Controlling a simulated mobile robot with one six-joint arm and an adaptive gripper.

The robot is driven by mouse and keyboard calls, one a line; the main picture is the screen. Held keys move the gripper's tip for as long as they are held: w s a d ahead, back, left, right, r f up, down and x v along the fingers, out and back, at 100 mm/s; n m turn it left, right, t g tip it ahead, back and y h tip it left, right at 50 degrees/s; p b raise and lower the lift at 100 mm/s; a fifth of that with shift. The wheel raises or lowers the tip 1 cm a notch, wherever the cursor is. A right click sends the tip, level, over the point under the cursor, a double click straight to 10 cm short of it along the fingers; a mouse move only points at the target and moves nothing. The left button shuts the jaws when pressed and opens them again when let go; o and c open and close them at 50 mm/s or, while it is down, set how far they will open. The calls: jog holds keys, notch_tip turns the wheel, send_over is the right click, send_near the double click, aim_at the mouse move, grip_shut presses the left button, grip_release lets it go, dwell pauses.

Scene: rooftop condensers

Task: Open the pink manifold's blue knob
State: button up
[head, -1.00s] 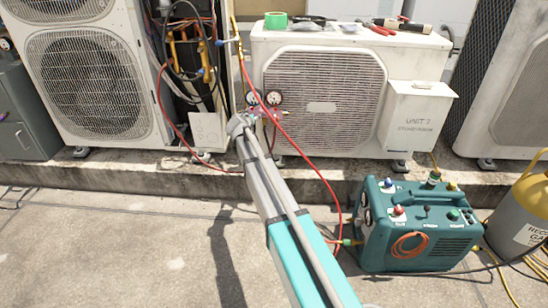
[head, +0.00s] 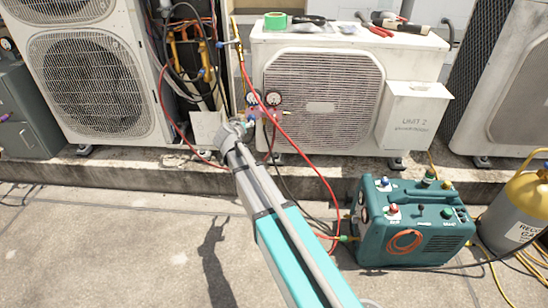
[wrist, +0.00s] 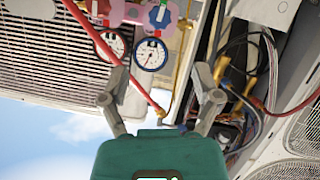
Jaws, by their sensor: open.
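The pink manifold (wrist: 130,12) with its two round gauges shows at the top of the wrist view, which appears upside down. Its blue knob (wrist: 160,16) is at the upper middle, beyond my open fingers (wrist: 160,82) and apart from them. A red knob (wrist: 98,7) is at the manifold's other side. In the head view the manifold (head: 264,112) hangs in front of the Unit 2 condenser. My gripper (head: 238,127) is just left of and below it, close to the blue knob (head: 250,122). The gripper holds nothing; its fingertips are hard to make out in the head view.
A red hose (head: 316,166) runs from the manifold area to a teal recovery machine (head: 375,245) on the ground. It also crosses near a finger in the wrist view (wrist: 122,63). Unit 2 (head: 400,60) stands behind. Open concrete (head: 110,250) lies at left.

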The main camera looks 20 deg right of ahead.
jog(key=s+d+f+g+y+p, duration=0.1)
jog(key=s+d+g+p, duration=0.2)
jog(key=s, duration=0.6)
jog(key=s+d+f+m+g+y+p, duration=0.1)
jog(key=s+d+g+p, duration=0.2)
jog(key=s, duration=0.7)
jog(key=shift+d+f+m+g+y, duration=0.3)
jog(key=shift+d+f+g+y, duration=0.1)
jog(key=shift+d+g, duration=0.25)
jog(key=s+a+r+n+g+y+p, duration=0.1)
jog(key=s+n+g+p, duration=0.15)
jog(key=s, duration=0.45)
jog(key=s+a+r+n+g+y+p, duration=0.1)
jog(key=s+g+y+p, duration=0.15)
jog(key=s, duration=0.55)
notch_tip(320, 180, up, 38)
jog(key=p, duration=3.7)
jog(key=shift+h, duration=0.35)
jog(key=shift+w, duration=0.15)
